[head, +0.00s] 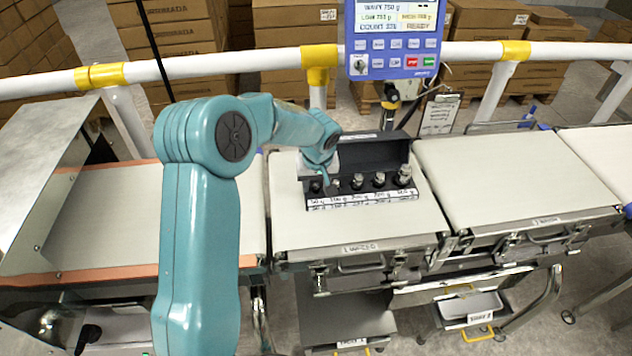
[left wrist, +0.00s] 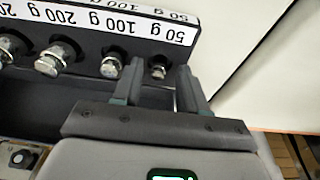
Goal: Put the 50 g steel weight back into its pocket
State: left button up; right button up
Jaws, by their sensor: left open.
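The 50 g steel weight (left wrist: 158,70) stands in the pocket by the 50 g label, at the end of the dark weight box (left wrist: 195,20). Only its small metal knob and upper part show; how deep it sits I cannot tell. My left gripper (left wrist: 156,83) is open, with one finger on each side of this weight, apart from it as far as I can see. In the head view my left gripper (head: 324,180) is at the left end of the box (head: 385,150), and the small weight there is mostly hidden. My right gripper is not in view.
Larger weights (head: 379,179) stand in a row to the right, behind a white label strip (head: 362,199). The box's raised lid is behind them. The box rests on the pale middle belt (head: 300,225). A blue display (head: 394,45) and white rail (head: 250,60) stand behind.

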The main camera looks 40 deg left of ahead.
pick_arm(q)
jog(key=v, duration=1.2)
jog(key=shift+b, duration=0.35)
jog(key=shift+d, duration=0.1)
